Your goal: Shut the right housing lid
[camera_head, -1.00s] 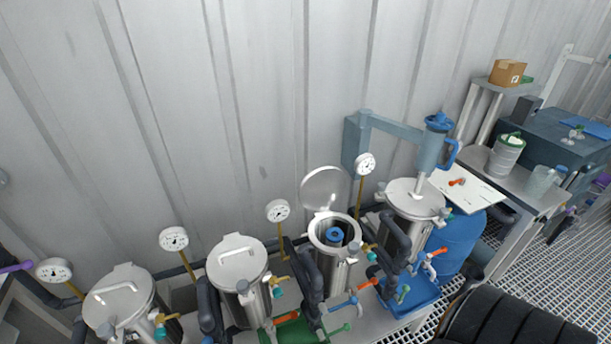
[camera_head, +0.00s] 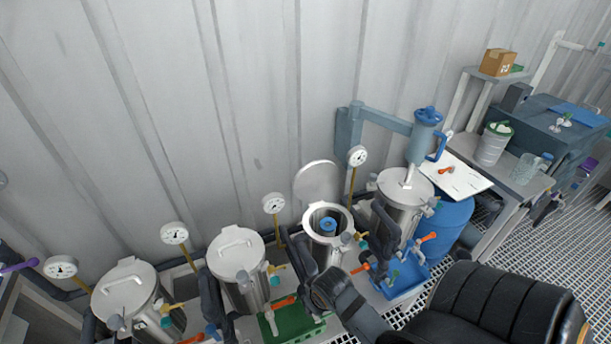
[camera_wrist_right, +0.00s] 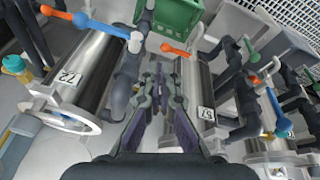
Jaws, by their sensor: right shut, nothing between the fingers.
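The open housing (camera_head: 328,250) is the third steel vessel from the left in the head view. Its round lid (camera_head: 318,182) stands raised behind the mouth, leaning toward the wall. A blue-topped part (camera_head: 328,225) shows inside. My right arm comes in from the lower right, with its dark wrist in front of the open housing. In the right wrist view my right gripper (camera_wrist_right: 160,92) is shut and empty, between a vessel marked 72 (camera_wrist_right: 85,75) and one marked 57 (camera_wrist_right: 200,90). The raised lid is not clearly visible there. My left gripper is out of view.
Gauges, dark pipes and valve handles crowd the gaps. A green crate (camera_head: 290,328) lies low in front.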

